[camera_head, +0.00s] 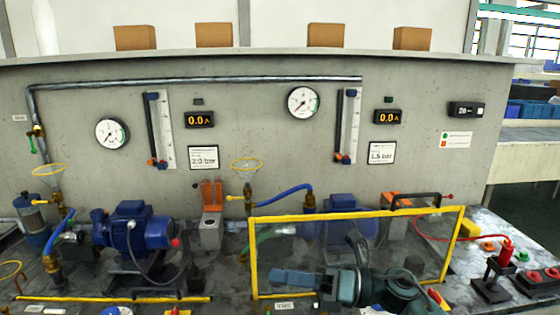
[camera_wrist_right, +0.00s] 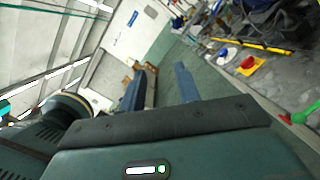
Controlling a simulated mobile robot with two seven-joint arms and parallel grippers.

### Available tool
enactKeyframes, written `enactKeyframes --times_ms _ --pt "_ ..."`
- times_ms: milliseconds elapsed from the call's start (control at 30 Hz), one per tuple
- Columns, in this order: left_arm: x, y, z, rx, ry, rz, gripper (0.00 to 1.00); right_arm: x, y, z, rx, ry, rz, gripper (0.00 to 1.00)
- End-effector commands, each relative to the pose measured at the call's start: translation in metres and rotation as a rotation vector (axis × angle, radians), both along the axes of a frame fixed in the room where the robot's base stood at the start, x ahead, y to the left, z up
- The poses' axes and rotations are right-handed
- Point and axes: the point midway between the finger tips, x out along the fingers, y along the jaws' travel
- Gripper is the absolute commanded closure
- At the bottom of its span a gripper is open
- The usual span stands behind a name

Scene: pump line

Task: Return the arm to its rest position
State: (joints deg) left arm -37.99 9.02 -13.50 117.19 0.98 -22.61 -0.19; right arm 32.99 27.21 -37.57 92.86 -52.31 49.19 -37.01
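My right arm comes in at the bottom right of the head view. Its gripper (camera_head: 290,278) points left, low in front of the yellow-framed clear guard (camera_head: 355,216), and overlaps the guard's lower part. Whether it touches the guard cannot be told. In the right wrist view the two blue fingers of this gripper (camera_wrist_right: 160,88) stand apart with nothing between them. My left arm and gripper are not in view.
A blue pump (camera_head: 135,228) stands left on the bench, and another (camera_head: 345,225) sits behind the guard. A red lamp-like post (camera_head: 505,252) and a red button box (camera_head: 540,280) stand at the right. A grey panel with gauges (camera_head: 303,102) rises behind.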

Motion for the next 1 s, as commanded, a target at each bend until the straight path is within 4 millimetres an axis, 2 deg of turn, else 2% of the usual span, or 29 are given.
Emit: enactKeyframes --times_ms 67,167,267,367,467,500,600,700,800,900,1000 --pt "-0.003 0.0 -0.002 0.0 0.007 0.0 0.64 -0.006 0.0 -0.011 0.183 0.239 -0.087 0.67" --pt "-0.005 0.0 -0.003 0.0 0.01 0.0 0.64 -0.007 -0.013 -0.03 0.4 0.553 -0.211 0.67" --pt "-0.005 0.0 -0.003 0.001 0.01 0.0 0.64 -0.009 -0.034 -0.063 0.606 0.879 -0.343 0.67" --pt "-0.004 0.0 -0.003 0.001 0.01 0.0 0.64 -0.021 -0.061 -0.11 0.8 1.213 -0.484 0.67" --pt "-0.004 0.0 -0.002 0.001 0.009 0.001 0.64 -0.047 -0.088 -0.166 0.989 1.544 -0.637 0.67" --pt "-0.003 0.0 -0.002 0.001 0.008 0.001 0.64 -0.062 -0.097 -0.188 1.06 1.671 -0.697 0.67" --pt "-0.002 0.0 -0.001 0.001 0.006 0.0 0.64 -0.103 -0.115 -0.235 1.212 1.938 -0.836 0.67" --pt "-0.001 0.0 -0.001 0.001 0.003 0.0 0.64 -0.14 -0.126 -0.266 1.319 2.125 -0.942 0.67" --pt "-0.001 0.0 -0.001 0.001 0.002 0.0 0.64 -0.165 -0.131 -0.283 1.385 2.237 -1.009 0.67" --pt "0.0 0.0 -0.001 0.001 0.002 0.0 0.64 -0.177 -0.133 -0.291 1.412 2.286 -1.042 0.67" --pt "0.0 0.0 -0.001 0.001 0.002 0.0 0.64 -0.179 -0.133 -0.292 1.419 2.296 -1.048 0.67"
